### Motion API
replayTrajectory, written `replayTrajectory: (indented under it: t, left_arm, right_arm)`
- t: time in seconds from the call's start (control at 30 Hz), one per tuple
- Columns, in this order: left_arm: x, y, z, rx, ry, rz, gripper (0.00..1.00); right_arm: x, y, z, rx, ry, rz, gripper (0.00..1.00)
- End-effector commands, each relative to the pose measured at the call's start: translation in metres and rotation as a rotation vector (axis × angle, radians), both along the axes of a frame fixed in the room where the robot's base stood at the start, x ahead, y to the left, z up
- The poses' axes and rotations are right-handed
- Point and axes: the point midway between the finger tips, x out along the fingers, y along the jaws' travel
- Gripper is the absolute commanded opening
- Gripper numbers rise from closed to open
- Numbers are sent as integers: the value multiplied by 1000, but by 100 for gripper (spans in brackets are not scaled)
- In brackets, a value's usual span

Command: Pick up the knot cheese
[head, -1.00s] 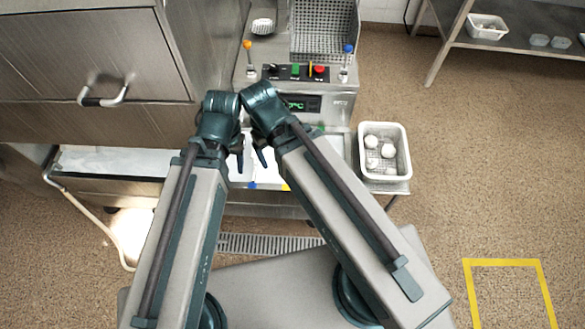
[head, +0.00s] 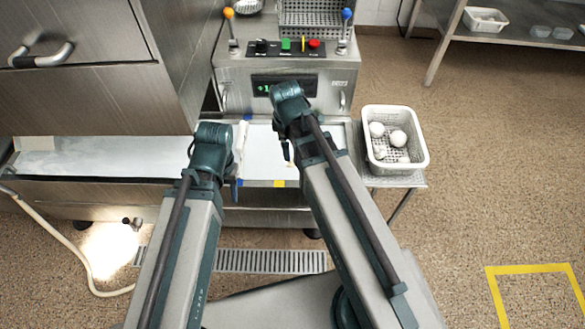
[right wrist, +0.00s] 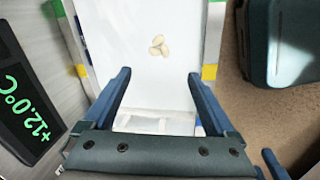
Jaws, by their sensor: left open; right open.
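The knot cheese (right wrist: 159,46) is a small pale knotted piece on a white surface (right wrist: 140,85), seen in the right wrist view. My right gripper (right wrist: 158,77) is open and empty. The cheese shows beyond the gap between its blue fingers, apart from them. In the head view the right arm reaches over the white work surface (head: 262,165) in front of the machine, and its wrist largely hides the gripper. I cannot make out the cheese there. My left gripper (head: 211,152) is at the left end of that surface, its fingers mostly hidden.
A white perforated basket (head: 424,156) with several white balls stands right of the work surface. The steel machine (head: 235,75) with knobs and a temperature display (right wrist: 28,108) stands behind. A steel cabinet (head: 85,90) is at the left.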

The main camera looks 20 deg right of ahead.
Motion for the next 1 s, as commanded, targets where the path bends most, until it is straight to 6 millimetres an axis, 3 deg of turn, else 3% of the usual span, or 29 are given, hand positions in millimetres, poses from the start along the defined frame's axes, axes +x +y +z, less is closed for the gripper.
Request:
replayTrajectory:
  t: [0.27, 0.73, 1.0]
  left_arm:
    - [0, 0, -14, 0, 0, 0, 50]
    - [0, 1, -78, 4, -1, -1, 50]
    - [1, 1, -84, 7, -2, -2, 50]
  right_arm:
    - [2, -1, -14, 0, 0, -2, 91]
    - [12, -6, -78, 0, 0, -3, 91]
    - [14, -7, -84, 0, 0, -3, 91]
